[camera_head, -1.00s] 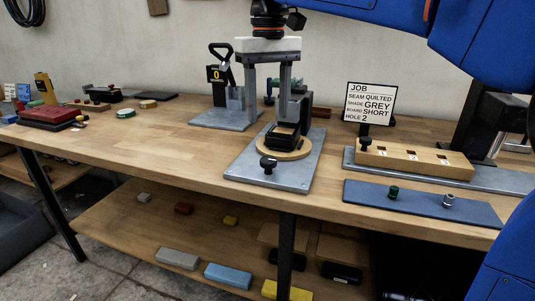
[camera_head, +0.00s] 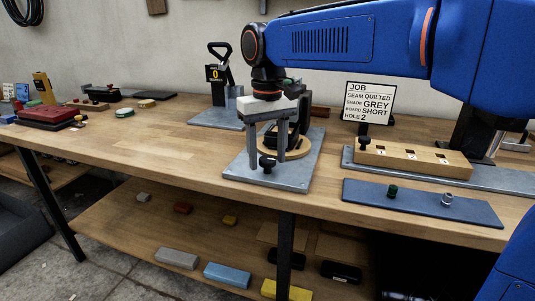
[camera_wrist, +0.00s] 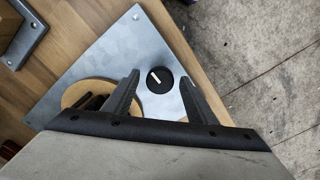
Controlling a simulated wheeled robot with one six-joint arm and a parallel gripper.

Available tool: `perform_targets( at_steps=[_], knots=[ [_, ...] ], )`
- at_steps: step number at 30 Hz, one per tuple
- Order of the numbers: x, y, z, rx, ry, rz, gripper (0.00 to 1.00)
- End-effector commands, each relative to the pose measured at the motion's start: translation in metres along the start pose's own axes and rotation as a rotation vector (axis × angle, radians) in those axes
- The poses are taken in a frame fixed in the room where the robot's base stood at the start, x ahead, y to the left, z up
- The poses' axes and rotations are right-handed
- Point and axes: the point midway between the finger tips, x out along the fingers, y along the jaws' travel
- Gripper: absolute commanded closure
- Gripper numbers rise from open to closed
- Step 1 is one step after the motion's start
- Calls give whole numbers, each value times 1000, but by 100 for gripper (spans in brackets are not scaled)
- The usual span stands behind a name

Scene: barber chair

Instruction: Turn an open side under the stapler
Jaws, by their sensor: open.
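My gripper (camera_head: 268,152) is open, pointing down, its two fingers around the black knob (camera_head: 267,164) at the front of the grey metal plate (camera_head: 240,172). In the wrist view the knob (camera_wrist: 159,80), with a white line on top, lies between the fingertips (camera_wrist: 160,77) with gaps on both sides. Behind it a round wooden disc (camera_head: 298,152) carries a black piece; the disc also shows in the wrist view (camera_wrist: 75,92). The dark upright of the stapler (camera_head: 304,108) stands behind, partly hidden by my gripper. Which side faces the stapler cannot be told.
Behind left stands another plate (camera_head: 212,119) with a black handled device. To the right are a job sign (camera_head: 368,101), a wooden block with numbered holes (camera_head: 415,157) and a blue mat (camera_head: 415,204). The bench's left middle is clear.

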Motion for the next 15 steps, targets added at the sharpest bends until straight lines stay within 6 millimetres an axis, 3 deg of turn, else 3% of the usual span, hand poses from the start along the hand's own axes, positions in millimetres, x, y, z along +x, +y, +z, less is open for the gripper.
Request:
perform_targets(
  at_steps=[5, 9, 10, 15],
  knots=[
    [0, 0, 0, 0, 0, 0, 51],
    [0, 0, 0, 0, 0, 0, 84],
    [0, 0, 0, 0, 0, 0, 89],
    [0, 0, 0, -3, 0, 0, 88]
  ],
)
